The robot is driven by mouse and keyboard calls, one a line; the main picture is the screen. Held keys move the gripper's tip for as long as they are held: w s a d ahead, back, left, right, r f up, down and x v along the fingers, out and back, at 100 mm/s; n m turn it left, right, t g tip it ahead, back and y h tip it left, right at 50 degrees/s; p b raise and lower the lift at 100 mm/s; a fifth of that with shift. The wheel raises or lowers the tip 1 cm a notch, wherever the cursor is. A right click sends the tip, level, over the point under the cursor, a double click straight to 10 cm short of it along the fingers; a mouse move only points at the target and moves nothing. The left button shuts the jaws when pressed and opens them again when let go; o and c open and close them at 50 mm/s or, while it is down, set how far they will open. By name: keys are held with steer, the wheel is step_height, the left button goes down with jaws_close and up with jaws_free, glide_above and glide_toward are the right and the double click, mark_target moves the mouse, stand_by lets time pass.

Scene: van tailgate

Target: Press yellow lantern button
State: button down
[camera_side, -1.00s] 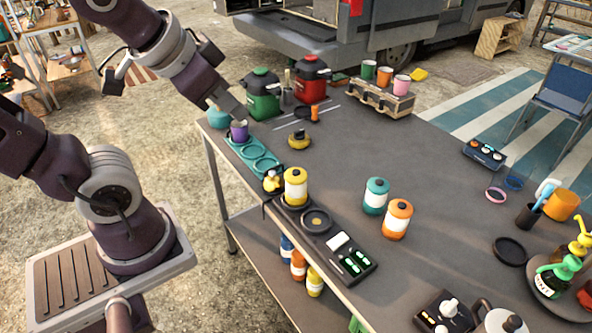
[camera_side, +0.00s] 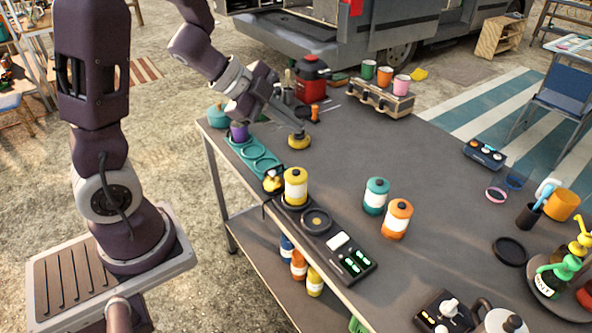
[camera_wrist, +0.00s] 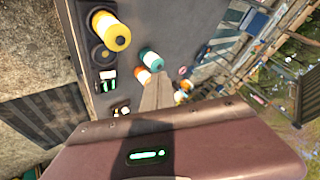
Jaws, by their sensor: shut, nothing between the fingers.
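The yellow lantern (camera_side: 295,187), with a white band and a dark top, stands upright on a dark pad at the table's near-left edge. It also shows at the top of the wrist view (camera_wrist: 110,32). A yellow disc with a dark knob (camera_side: 299,141) lies just below the fingers in the side view.
A teal lantern (camera_side: 376,196) and an orange lantern (camera_side: 397,219) stand right of the yellow one. A teal tray (camera_side: 262,158) holds a purple cup (camera_side: 239,132). A dark panel with green lights (camera_side: 350,258) sits nearer.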

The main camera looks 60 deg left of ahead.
steer(key=shift+f, duration=0.1)
glide_above(292, 174)
steer(key=shift+a+f, duration=0.15)
steer(key=shift+f, duration=4.15)
steer(key=shift+f, duration=0.1)
steer(key=shift+f, duration=0.3)
steer(key=shift+f, duration=0.45)
steer(key=shift+r, duration=0.85)
steer(key=shift+r, duration=2.55)
